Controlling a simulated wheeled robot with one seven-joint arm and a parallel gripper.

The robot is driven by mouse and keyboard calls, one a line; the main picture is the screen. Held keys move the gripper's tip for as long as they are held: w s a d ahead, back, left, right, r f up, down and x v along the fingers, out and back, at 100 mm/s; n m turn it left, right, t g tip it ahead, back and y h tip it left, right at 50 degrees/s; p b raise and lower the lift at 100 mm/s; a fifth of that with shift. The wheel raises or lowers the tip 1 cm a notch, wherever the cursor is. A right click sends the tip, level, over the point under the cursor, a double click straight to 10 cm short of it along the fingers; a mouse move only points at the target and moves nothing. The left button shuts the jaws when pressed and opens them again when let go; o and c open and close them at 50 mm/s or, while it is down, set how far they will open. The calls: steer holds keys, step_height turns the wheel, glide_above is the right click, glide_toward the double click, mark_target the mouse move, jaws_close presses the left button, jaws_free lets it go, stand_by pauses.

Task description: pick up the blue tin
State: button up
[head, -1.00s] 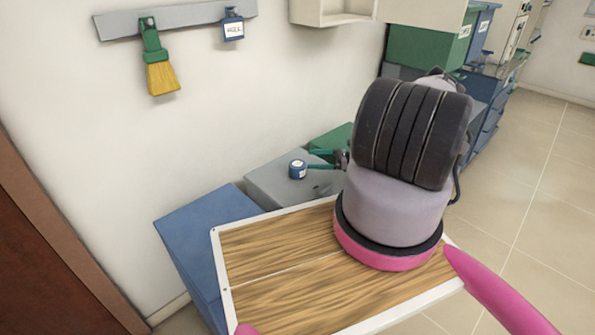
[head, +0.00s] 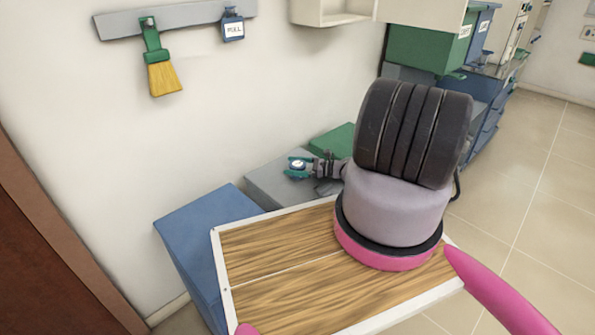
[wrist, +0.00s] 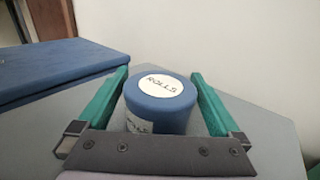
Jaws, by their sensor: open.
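The blue tin (wrist: 158,112) has a white lid label reading "ROLLS" and stands upright on the grey cabinet top (wrist: 270,135). In the wrist view it sits between the two green fingers of my gripper (wrist: 160,85), with a gap showing on each side. My gripper is open around the tin. In the head view the tin (head: 298,165) is small and partly covered by the green fingers (head: 298,166), at the far side of my arm. Its lower part is hidden there.
A blue cabinet (head: 205,225) stands left of the grey one, and a green box (head: 333,142) is behind it to the right. The white wall (head: 120,150) rises close behind.

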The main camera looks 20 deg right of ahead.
steer(key=shift+x, duration=0.8)
steer(key=c, duration=1.2)
steer(key=shift+o, duration=0.2)
steer(key=shift+d+r, duration=0.1)
steer(key=shift+r, duration=0.05)
